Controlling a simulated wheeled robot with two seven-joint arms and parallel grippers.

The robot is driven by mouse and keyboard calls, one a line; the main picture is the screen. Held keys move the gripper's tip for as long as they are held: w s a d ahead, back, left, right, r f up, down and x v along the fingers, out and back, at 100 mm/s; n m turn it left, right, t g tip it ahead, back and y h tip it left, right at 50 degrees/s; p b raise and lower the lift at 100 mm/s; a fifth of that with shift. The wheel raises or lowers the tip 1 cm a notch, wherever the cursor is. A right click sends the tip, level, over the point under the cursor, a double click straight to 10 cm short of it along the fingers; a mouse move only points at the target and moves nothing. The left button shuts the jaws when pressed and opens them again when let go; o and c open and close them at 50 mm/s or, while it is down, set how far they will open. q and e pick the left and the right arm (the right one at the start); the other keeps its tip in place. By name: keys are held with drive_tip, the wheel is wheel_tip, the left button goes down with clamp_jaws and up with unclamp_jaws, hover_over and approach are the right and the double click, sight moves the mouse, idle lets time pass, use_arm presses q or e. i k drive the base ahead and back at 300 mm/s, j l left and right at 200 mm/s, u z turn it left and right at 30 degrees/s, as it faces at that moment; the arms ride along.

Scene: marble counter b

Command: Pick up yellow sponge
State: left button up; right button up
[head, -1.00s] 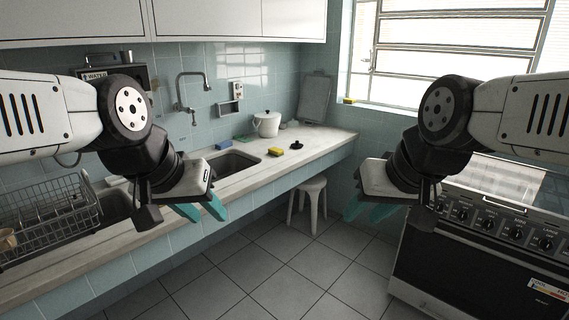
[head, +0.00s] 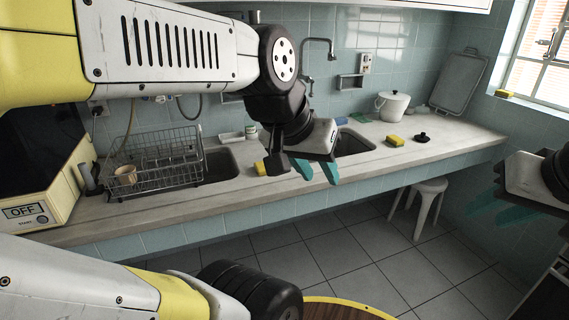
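A yellow sponge (head: 395,141) with a dark edge lies on the marble counter, right of the right-hand sink. A second yellow block (head: 261,168) sits near the counter's front edge, just left of my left gripper and partly hidden by it. A third small yellow item (head: 504,94) lies on the window sill. My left gripper (head: 317,172) hangs in front of the counter, its teal fingers apart and empty. My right gripper (head: 497,206) is at the right edge, teal fingers apart and empty, away from the counter.
A wire dish rack (head: 155,160) with a cup stands at the counter's left, beside a sink. A white pot (head: 392,105) and a black lid-like item (head: 422,137) are near the sponge. A white stool (head: 419,206) stands below. A round wooden surface (head: 345,308) is at the bottom.

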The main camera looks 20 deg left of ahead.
sight(396, 141)
drive_tip(key=i+l+u, duration=0.1)
drive_tip(key=i+l, duration=0.4)
drive_tip(key=i, duration=0.35)
drive_tip(key=i+l+u, duration=0.15)
drive_tip(key=i+l, duration=0.45)
drive_tip(key=i, duration=0.2)
drive_tip(key=i+l+u, duration=0.1)
drive_tip(key=i+l, duration=0.6)
drive_tip(key=i, duration=0.1)
